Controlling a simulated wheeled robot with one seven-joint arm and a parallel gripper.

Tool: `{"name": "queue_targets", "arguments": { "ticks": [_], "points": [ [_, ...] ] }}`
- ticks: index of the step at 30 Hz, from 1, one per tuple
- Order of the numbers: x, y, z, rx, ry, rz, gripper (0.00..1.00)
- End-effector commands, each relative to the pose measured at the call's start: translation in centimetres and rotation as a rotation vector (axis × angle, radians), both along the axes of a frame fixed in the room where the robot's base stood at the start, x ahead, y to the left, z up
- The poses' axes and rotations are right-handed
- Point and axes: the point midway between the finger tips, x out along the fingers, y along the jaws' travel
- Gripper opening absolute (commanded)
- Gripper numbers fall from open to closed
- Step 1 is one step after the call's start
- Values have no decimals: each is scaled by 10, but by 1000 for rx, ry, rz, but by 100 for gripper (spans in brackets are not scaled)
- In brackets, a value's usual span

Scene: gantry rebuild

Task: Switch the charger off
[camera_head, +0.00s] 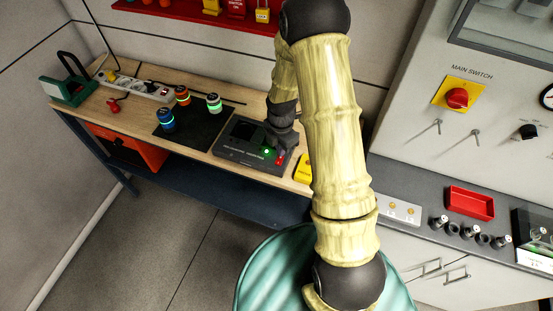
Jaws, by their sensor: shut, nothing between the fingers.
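A dark box (240,155), which looks like the charger, lies on the wooden bench. A green light (267,152) glows on its sloped front, with a small red part (281,160) beside it that may be its switch. The lettering on the front is too small to read. My gripper (277,146) is over the right part of the box, close to the light and the red part. It is shut and empty. Whether it touches the box cannot be told. My gripper and arm hide the box's right rear.
A black mat (190,143) with lit cylinders lies left of the box. A yellow item (304,168) lies right of it. A power strip (140,88) and a green device (68,91) stand farther left. A panel with a red main switch (457,98) rises at right.

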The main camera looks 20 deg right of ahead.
Motion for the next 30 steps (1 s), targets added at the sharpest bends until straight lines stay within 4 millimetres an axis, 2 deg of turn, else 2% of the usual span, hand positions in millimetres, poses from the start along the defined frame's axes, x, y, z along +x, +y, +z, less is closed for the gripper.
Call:
{"name": "queue_targets", "arguments": {
  "ticks": [30],
  "points": [
    [0, 0, -10, 0, 0, 1, 0]
  ]
}}
